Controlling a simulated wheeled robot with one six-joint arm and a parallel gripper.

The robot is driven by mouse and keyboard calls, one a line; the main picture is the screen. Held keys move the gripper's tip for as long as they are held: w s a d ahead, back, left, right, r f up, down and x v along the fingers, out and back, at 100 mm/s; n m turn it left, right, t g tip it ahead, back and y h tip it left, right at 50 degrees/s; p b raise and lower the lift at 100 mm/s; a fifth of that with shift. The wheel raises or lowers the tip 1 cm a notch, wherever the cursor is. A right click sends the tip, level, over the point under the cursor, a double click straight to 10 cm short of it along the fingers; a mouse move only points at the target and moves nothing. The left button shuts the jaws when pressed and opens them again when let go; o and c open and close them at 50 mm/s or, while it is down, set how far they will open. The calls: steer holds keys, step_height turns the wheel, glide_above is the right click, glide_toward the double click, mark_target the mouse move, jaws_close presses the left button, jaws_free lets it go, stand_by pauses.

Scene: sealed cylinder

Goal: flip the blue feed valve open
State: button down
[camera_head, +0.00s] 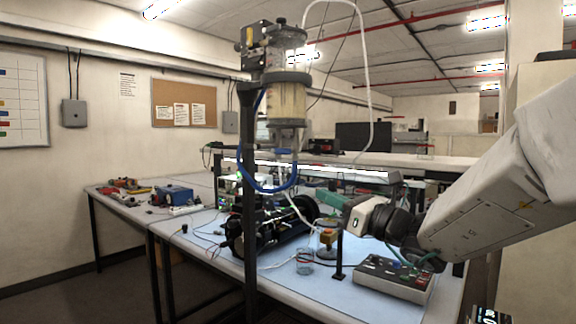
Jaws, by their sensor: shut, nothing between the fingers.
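My gripper (328,198) reaches in from the right, its greenish fingers pointing left over the bench. The fingers look closed, with nothing seen between them. A clear cylinder (288,95) with pale contents hangs on a dark upright post, left of and above my gripper. A blue tube (268,190) loops down beside the post and back up under the cylinder. I cannot clearly make out a blue valve handle or its position; the fittings below the cylinder are small. My gripper appears apart from the tube and cylinder.
The pale blue bench (345,295) holds a dark machine (270,232), a small beaker (305,262), a yellow-topped fitting (328,237), a short black post (339,255) and a control box (394,278). The dark upright post (249,200) stands in front. The bench's front middle is partly clear.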

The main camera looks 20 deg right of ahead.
mark_target(281, 151)
steer(key=shift+a, duration=0.1)
steer(key=w+a+r, duration=0.4)
steer(key=w+r, duration=0.2)
steer(key=w, duration=0.2)
steer(key=shift+w+a+r, duration=0.2)
steer(key=shift+a+r, duration=0.05)
steer(key=shift+a, duration=0.1)
stand_by(0.4)
